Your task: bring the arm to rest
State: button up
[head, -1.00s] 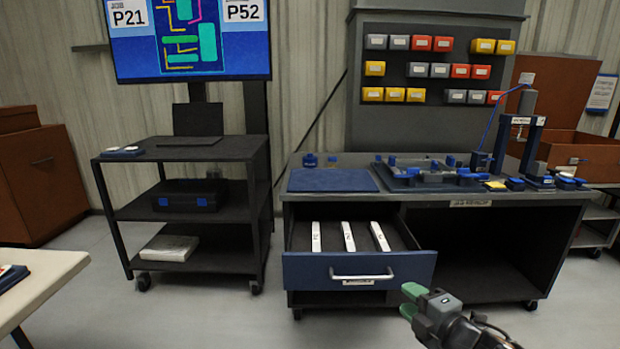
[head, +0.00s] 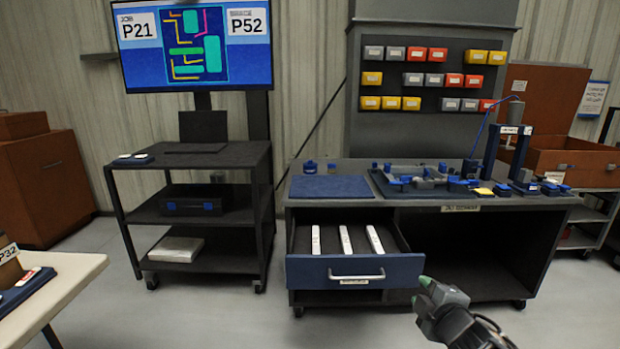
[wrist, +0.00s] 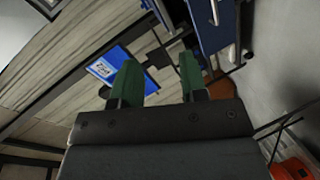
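My gripper (head: 419,291) shows at the lower right of the head view, in front of the workbench and to the right of the open blue drawer (head: 305,272). It looks apart from the drawer and its handle. In the wrist view, the two green fingers of my gripper (wrist: 160,85) stand apart with a gap between them and nothing held there. The fingertips are small and partly overlapped in the head view.
The drawer stands out from the workbench (head: 550,212) and holds three white labelled bars (head: 346,240). A dark cart (head: 225,221) stands left of the bench. A pale table (head: 70,283) is at the lower left.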

jog(key=s+r+m+g+h+p, duration=0.3)
jog(key=r+m+g+h+p, duration=0.1)
jog(key=r+m+p, duration=0.55)
jog(key=s+a+r+m+g+y+p, duration=0.3)
jog(key=s+a+m+g+p, duration=0.2)
jog(key=s, duration=0.5)
jog(key=a+g+p, duration=0.2)
jog(key=a+p, duration=0.1)
jog(key=shift+r+y, duration=0.3)
jog(key=shift+r, duration=0.05)
